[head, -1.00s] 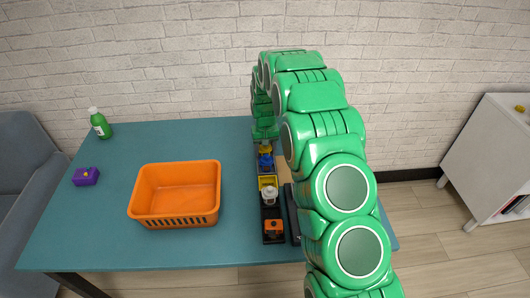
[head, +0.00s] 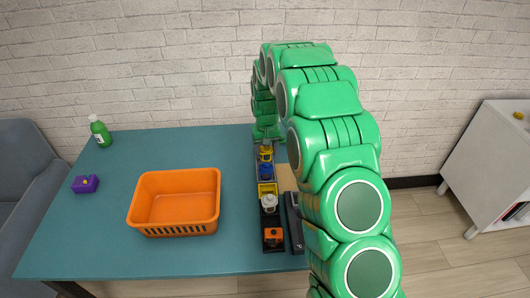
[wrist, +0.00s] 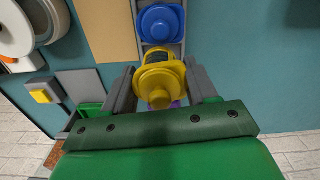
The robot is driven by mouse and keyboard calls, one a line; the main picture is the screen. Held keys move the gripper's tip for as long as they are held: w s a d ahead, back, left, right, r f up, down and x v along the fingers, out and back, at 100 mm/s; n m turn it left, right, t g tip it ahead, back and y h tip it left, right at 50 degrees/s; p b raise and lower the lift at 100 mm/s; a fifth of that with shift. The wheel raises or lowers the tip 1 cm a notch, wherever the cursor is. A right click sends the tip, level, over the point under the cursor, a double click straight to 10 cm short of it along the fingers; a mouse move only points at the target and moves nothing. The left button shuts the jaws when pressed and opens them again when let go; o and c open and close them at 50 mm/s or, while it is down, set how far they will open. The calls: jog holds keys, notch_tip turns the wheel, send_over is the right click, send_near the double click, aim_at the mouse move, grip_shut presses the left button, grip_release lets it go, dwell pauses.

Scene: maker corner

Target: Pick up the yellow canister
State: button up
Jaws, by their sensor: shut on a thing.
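The yellow canister (wrist: 160,82) is between the two fingers of my gripper (wrist: 161,88) in the wrist view, and the fingers are shut on it. In the head view the yellow canister (head: 265,152) shows just below my gripper (head: 266,133), at the far end of a dark narrow rack (head: 272,247). A blue canister (head: 265,171) stands just in front of it; it also shows in the wrist view (wrist: 161,23). I cannot tell how far the canister's base is from the rack.
A grey-white canister (head: 269,203) and an orange one (head: 273,236) stand nearer in the rack. An orange basket (head: 176,229) sits to the left, empty. Much of the left tabletop is clear.

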aim_at(267, 148)
jog(key=s+r, duration=0.2)
jog(key=r, duration=0.1)
jog(key=shift+s+d+r, duration=0.15)
jog(key=shift+s+r, duration=0.05)
jog(key=shift+s, duration=0.1)
jog(key=s+d+r, duration=0.1)
jog(key=s+r, duration=0.3)
jog(key=s, duration=0.5)
